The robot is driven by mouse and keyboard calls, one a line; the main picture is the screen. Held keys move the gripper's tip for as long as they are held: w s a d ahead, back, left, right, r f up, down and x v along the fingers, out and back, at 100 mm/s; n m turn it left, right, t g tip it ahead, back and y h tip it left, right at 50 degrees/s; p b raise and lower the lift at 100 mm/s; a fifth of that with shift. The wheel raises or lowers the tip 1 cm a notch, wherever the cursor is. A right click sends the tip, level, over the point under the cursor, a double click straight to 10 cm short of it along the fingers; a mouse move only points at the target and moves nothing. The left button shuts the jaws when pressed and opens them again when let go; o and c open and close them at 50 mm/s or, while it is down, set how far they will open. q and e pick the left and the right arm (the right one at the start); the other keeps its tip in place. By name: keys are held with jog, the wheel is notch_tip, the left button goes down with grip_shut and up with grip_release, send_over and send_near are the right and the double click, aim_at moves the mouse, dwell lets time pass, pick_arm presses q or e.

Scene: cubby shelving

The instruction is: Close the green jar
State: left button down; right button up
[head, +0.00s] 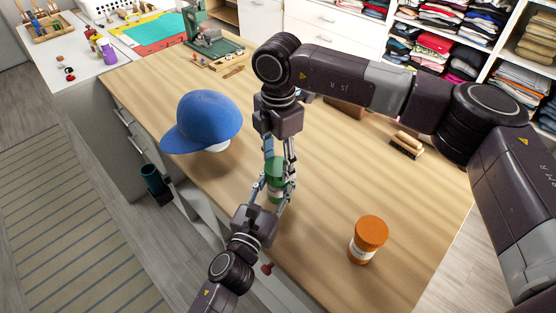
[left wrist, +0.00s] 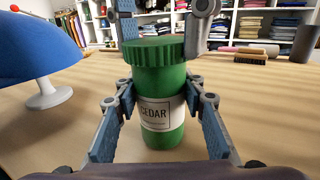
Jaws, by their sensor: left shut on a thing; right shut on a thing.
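The green jar (head: 275,190) stands upright near the front edge of the wooden table. In the left wrist view the jar body (left wrist: 162,80) carries a white CEDAR label. Its ridged green lid (left wrist: 155,49) sits on the top of the body; I cannot tell whether it is screwed down. My left gripper (head: 271,192) comes in from the front and is shut on the jar body, one finger on each side. My right gripper (head: 277,160) points down from above and is shut on the lid. Its fingers partly hide the lid in the head view.
An orange jar (head: 367,240) stands to the right. A blue cap (head: 205,118) on a white stand is to the left. Brushes (head: 406,145) lie at the right, and a green machine (head: 205,35) stands at the back. The table between the green and orange jars is clear.

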jog(key=m, duration=0.9)
jog(key=shift+a+m, duration=0.15)
jog(key=shift+m, duration=0.85)
jog(key=o, duration=0.8)
jog(key=shift+r, duration=2.25)
